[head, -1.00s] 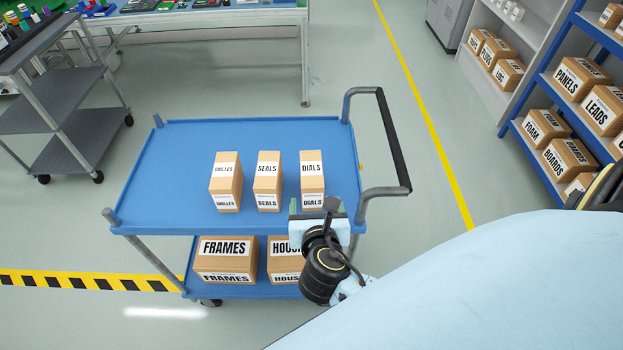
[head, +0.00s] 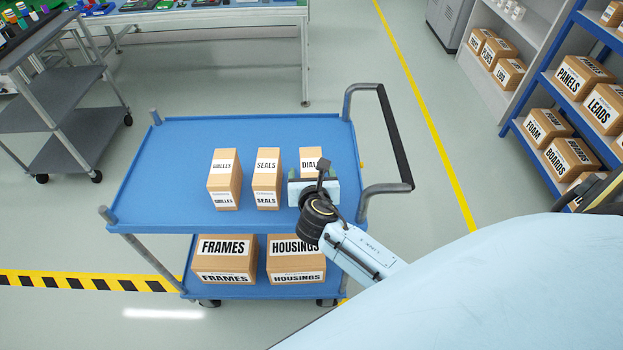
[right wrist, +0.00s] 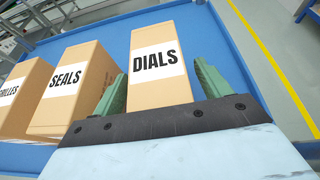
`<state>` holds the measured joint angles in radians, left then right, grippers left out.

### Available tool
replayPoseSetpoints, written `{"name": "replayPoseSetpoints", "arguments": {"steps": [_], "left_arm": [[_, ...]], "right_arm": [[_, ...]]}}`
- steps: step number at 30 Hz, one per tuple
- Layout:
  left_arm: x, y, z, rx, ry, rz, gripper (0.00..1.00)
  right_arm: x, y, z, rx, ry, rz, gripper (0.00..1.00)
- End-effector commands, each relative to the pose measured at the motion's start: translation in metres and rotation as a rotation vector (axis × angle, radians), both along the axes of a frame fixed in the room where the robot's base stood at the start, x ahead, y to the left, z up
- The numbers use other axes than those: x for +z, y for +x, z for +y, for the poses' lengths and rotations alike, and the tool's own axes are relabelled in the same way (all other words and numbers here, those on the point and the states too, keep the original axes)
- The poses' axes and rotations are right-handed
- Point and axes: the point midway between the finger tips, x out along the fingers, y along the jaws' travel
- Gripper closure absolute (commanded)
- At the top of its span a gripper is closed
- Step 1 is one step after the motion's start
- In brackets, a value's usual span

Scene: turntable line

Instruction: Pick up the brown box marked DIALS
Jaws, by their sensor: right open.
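The brown DIALS box (head: 310,155) stands upright on the cart's blue top shelf, the rightmost of three boxes in a row. My right gripper (head: 315,180) is in front of it and hides its lower part in the head view. In the right wrist view the DIALS box (right wrist: 157,70) lies between the two green fingers of my open right gripper (right wrist: 155,88), one finger on each side. I see a gap beside the right finger; whether the left finger touches the box I cannot tell. My left gripper is not in view.
The SEALS box (head: 267,180) stands close left of the DIALS box, with the GRILLES box (head: 225,180) further left. FRAMES (head: 225,260) and HOUSINGS (head: 296,262) boxes sit on the lower shelf. The cart's handle (head: 395,140) rises at the right. The back of the top shelf is clear.

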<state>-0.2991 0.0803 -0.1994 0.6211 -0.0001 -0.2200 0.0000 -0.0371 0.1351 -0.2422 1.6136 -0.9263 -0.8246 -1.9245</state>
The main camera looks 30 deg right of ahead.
Motion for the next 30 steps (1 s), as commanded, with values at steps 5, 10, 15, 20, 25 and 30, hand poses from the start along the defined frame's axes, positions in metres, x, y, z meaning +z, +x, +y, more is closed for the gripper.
{"name": "replayPoseSetpoints", "arguments": {"steps": [5, 10, 15, 20, 25, 30], "left_arm": [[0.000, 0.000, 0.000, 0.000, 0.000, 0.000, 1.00], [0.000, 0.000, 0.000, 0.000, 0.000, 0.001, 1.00], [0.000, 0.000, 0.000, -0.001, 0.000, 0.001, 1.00], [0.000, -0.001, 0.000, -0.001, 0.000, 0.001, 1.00], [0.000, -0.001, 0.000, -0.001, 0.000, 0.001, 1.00], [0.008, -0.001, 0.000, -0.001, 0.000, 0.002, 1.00]], "right_arm": [[0.000, 0.001, 0.000, 0.000, 0.000, 0.000, 0.24], [0.000, 0.000, 0.000, 0.000, 0.000, 0.000, 0.42], [0.000, 0.000, 0.000, 0.000, 0.000, 0.000, 0.64], [0.001, 0.001, 0.000, 0.001, -0.001, -0.003, 0.81], [0.002, 0.001, 0.000, 0.001, -0.001, -0.003, 0.81], [0.019, 0.001, -0.001, 0.000, -0.001, -0.006, 0.81]]}}
